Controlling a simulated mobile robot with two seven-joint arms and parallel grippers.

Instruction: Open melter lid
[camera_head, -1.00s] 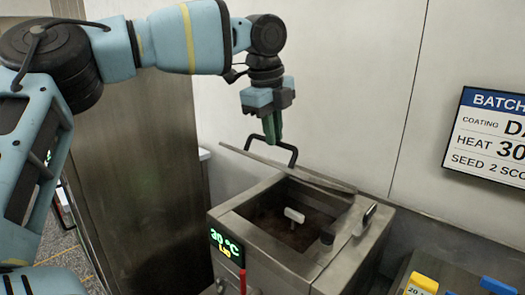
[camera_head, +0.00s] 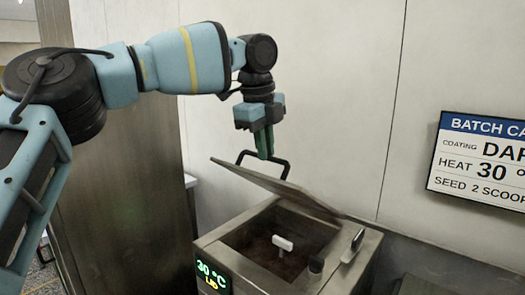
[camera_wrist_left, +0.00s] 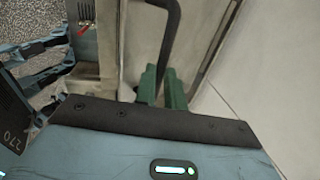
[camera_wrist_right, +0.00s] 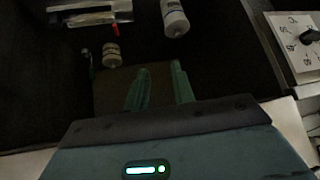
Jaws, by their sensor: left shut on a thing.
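The melter (camera_head: 255,262) is a steel box with an open top and dark contents. Its flat metal lid (camera_head: 275,184) is tilted up, with its left edge raised and its right end low at the back of the box. My left gripper (camera_head: 264,152) is above the lid, shut on its black bar handle (camera_head: 286,168). In the left wrist view the handle (camera_wrist_left: 170,40) passes between the green fingers (camera_wrist_left: 162,85). My right gripper (camera_wrist_right: 160,88) shows only in its own wrist view, with its fingers apart and nothing visible between them.
A white-topped piece (camera_head: 282,242) stands inside the melter. The display (camera_head: 212,276) reads 30 °C and LID. A wall stands close behind; a batch card (camera_head: 480,160) hangs right.

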